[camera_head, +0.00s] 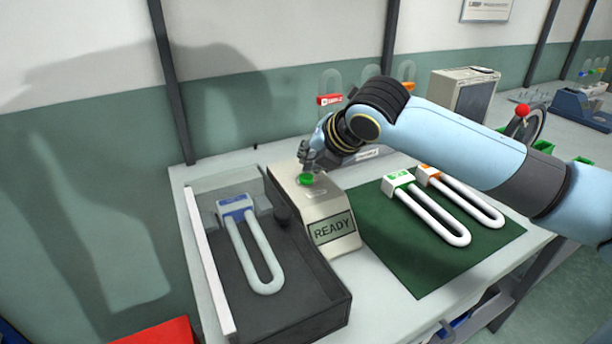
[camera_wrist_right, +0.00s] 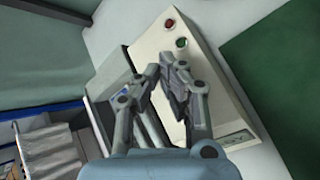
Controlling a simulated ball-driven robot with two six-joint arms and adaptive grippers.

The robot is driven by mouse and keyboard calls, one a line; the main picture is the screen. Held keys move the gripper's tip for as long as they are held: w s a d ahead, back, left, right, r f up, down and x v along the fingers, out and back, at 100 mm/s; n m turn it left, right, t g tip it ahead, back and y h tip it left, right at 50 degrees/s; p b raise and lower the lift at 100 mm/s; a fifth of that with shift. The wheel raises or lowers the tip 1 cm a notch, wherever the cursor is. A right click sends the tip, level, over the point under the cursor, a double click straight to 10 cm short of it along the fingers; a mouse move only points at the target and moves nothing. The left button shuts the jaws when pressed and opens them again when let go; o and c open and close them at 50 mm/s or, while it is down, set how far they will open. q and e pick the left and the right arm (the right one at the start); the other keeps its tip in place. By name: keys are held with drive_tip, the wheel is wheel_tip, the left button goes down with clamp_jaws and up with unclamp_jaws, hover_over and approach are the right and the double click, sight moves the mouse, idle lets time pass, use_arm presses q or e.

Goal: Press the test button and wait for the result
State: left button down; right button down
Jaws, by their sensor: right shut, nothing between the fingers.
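The tester (camera_head: 340,240) is a beige box with a sloped front, and its screen reads READY. A round green button (camera_head: 306,179) sits on its top. My right gripper (camera_head: 308,164) is shut and empty, fingers pointing down just over the button; I cannot tell whether they touch it. In the right wrist view the closed fingers (camera_wrist_right: 164,70) show in front of the tester (camera_wrist_right: 215,95), with the green button (camera_wrist_right: 181,43) just past the tips. A lamp (camera_head: 243,214) is clamped in the dark bay left of the screen, a U-shaped tube with a blue-white base. My left gripper is not in view.
A green mat (camera_head: 400,262) on the right holds two U-shaped lamps, one with a green base (camera_head: 398,182), one orange (camera_head: 430,172). A grey monitor-like box (camera_head: 465,95) stands behind. A red object (camera_head: 165,332) lies at the bottom left.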

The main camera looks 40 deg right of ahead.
sight(310, 175)
drive_tip(key=shift+f+b, duration=0.3)
drive_tip(key=shift+f, duration=0.2)
idle(0.7)
drive_tip(key=shift+r+p, duration=1)
drive_tip(key=shift+p, duration=0.05)
wheel_tip(310, 175, up, 6)
drive_tip(key=p, duration=0.6)
idle(0.5)
